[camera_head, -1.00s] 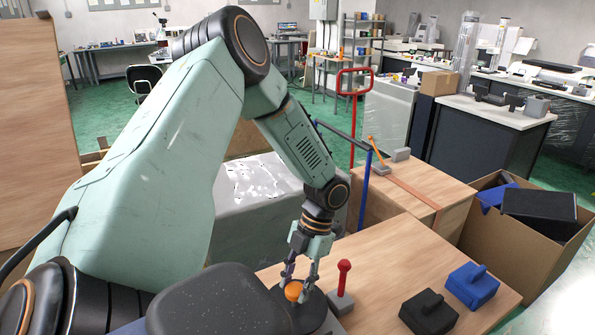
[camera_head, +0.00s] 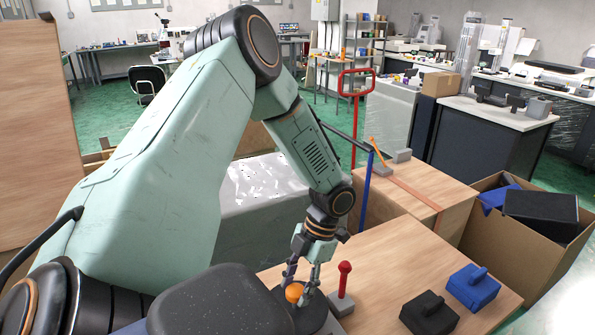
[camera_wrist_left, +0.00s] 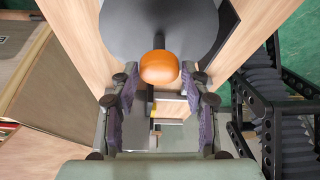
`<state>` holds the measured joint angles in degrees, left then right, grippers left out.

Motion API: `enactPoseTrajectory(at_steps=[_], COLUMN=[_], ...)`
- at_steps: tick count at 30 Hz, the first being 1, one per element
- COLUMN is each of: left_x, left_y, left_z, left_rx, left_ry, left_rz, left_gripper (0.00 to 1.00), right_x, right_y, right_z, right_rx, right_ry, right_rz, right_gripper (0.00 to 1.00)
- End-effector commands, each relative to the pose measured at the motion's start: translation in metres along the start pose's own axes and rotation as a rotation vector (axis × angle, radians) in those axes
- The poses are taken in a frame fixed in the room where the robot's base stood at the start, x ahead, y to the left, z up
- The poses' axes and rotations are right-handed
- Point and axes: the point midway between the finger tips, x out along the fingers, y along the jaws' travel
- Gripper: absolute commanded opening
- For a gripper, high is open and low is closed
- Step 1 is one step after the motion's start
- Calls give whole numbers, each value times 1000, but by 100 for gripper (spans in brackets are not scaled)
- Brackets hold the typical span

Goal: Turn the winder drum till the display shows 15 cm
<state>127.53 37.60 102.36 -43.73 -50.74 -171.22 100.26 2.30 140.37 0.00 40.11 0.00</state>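The winder drum (camera_head: 312,319) is a dark round disc at the near edge of the wooden table, partly hidden by my arm. It has an orange knob (camera_head: 294,292), which also shows in the left wrist view (camera_wrist_left: 159,68). My left gripper (camera_head: 302,283) points down at the knob. In the left wrist view its two fingers (camera_wrist_left: 158,80) are spread, one on each side of the knob, with small gaps visible. It holds nothing that I can see. I cannot make out a display or a reading. My right gripper is not in view.
A red-topped lever (camera_head: 344,280) stands close to the drum's right. A black block (camera_head: 428,313) and a blue block (camera_head: 472,288) with handles lie farther right on the table. A cardboard box (camera_head: 520,250) stands beyond. The tabletop between is clear.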

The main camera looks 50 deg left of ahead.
Motion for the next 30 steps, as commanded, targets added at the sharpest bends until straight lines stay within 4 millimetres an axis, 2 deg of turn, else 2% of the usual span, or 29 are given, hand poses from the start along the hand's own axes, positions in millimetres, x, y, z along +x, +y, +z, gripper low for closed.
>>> enactPoseTrajectory(at_steps=[5,13,17,30], left_x=[-1,-1,-8,-73], left_y=[0,0,0,0], left_z=[0,0,-1,-29], left_rx=[0,-1,-1,-1], left_ry=[-1,-2,-5,-6], left_rz=[1,1,0,0], left_gripper=[63,63,63,63], right_x=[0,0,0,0], right_y=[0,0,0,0], right_z=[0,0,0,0], right_rx=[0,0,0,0], right_ry=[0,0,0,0], right_rz=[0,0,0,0], right_gripper=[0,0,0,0])
